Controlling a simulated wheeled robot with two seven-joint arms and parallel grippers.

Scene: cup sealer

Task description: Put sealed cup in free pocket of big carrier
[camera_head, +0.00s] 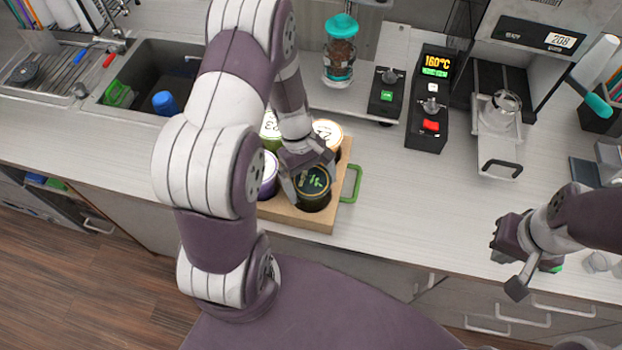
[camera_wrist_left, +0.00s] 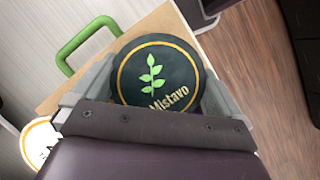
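The sealed cup (camera_head: 313,184) is dark, with a green leaf emblem on its lid. In the left wrist view the lid (camera_wrist_left: 155,75) reads "Mistavo". The cup sits upright at the front right pocket of the wooden big carrier (camera_head: 300,219), which has a green handle (camera_head: 351,184). My left gripper (camera_head: 307,176) has its fingers on both sides of the cup, against the lid's edge. Whether the cup is fully seated is hidden. Other cups are in the carrier: purple (camera_head: 268,175), green (camera_head: 270,126) and orange-rimmed (camera_head: 328,133). My right gripper (camera_head: 522,265) is over the counter's right front, its fingers unclear.
A sink (camera_head: 150,85) is at the left. A dispenser (camera_head: 340,50), a control box (camera_head: 387,95), a 160°C unit (camera_head: 430,100) and a machine with a portafilter (camera_head: 498,110) line the back. The counter between the carrier and my right gripper is clear.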

